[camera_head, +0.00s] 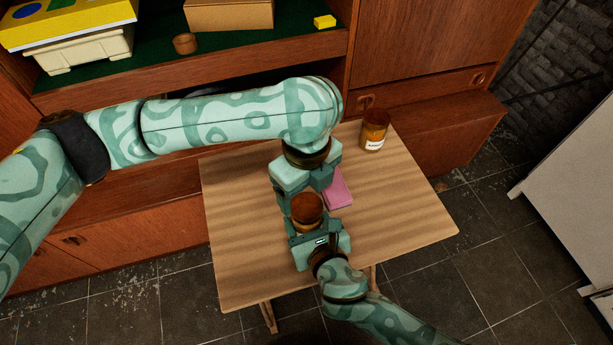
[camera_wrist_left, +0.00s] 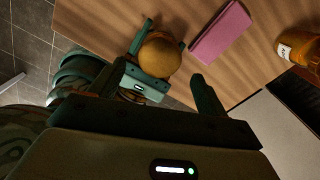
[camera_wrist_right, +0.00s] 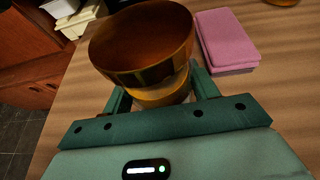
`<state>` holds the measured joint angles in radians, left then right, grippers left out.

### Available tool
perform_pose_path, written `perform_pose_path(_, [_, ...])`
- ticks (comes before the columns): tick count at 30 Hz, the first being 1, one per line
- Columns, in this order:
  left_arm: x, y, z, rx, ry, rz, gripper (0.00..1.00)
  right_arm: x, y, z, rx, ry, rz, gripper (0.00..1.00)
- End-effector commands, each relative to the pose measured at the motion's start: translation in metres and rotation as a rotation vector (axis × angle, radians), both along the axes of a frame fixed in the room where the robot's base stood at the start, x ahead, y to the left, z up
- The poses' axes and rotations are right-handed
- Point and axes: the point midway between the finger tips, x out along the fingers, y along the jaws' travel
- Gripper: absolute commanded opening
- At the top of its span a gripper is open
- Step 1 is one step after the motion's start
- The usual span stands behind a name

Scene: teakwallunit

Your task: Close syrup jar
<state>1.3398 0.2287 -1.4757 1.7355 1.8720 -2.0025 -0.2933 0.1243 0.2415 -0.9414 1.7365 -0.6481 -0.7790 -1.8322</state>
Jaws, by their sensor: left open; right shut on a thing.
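A brown round piece with a yellowish lower part (camera_head: 307,206) is held in my right gripper (camera_head: 307,226), which is shut on it above the table. It fills the middle of the right wrist view (camera_wrist_right: 145,45) and shows from above in the left wrist view (camera_wrist_left: 160,55). I cannot tell whether it is a lid or a small jar. An amber jar with a white label (camera_head: 374,132) stands upright at the table's back right; its top looks dark brown. My left gripper (camera_head: 303,190) is open, pointing down just behind the held piece, apart from the jar.
A pink block (camera_head: 338,188) lies on the wooden table (camera_head: 400,205) beside the grippers. The right and front left of the tabletop are clear. The teak wall unit (camera_head: 420,40) stands behind, with a small brown pot (camera_head: 185,43) and a yellow block (camera_head: 325,21) on its shelf.

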Motion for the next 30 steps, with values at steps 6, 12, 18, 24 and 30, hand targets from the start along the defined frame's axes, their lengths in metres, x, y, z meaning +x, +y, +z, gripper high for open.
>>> perform_pose_path(6, [-0.001, 0.0, -0.032, 0.0, 0.003, 0.001, 0.76, 0.0, 0.0, 0.0, 0.001, 0.0, 0.0, 0.0])
perform_pose_path(12, [0.0, 0.0, -0.046, 0.001, 0.001, 0.001, 0.76, 0.0, 0.0, 0.0, 0.001, 0.0, 0.0, 0.0])
perform_pose_path(18, [0.0, 0.0, -0.047, 0.0, 0.0, 0.0, 0.76, 0.0, 0.0, 0.0, 0.0, 0.0, 0.0, 0.0])
perform_pose_path(24, [0.0, 0.0, -0.047, 0.001, -0.001, 0.0, 0.46, 0.0, 0.0, 0.0, 0.0, 0.0, 0.0, 0.0])
perform_pose_path(30, [0.0, 0.0, -0.047, 0.001, -0.001, -0.001, 0.29, 0.0, 0.0, 0.0, 0.0, -0.001, 0.0, 0.0])
